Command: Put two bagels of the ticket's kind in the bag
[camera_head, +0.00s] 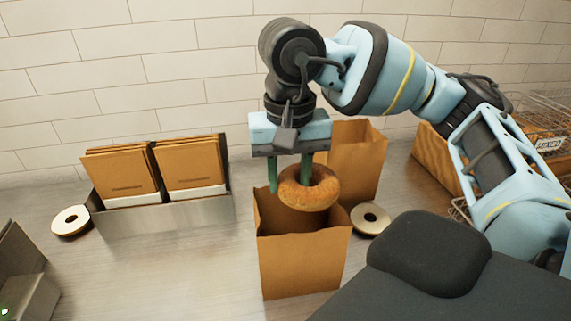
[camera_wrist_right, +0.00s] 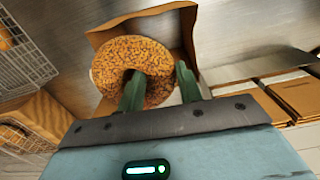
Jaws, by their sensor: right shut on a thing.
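My right gripper (camera_head: 289,182) is shut on one side of a brown bagel (camera_head: 318,195), with one finger in its hole and one outside the ring. The bagel also shows in the right wrist view (camera_wrist_right: 110,62), where its surface looks densely speckled. It is over the open mouth of a brown paper bag (camera_head: 300,265), near the bag's back edge. The bag's rim shows behind the bagel in the right wrist view (camera_wrist_right: 140,17). The inside bottom of the bag is hidden. My left gripper is not in view. I cannot make out a ticket.
Another open paper bag (camera_head: 362,150) stands behind. A metal holder (camera_head: 165,219) with folded brown packets stands left.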

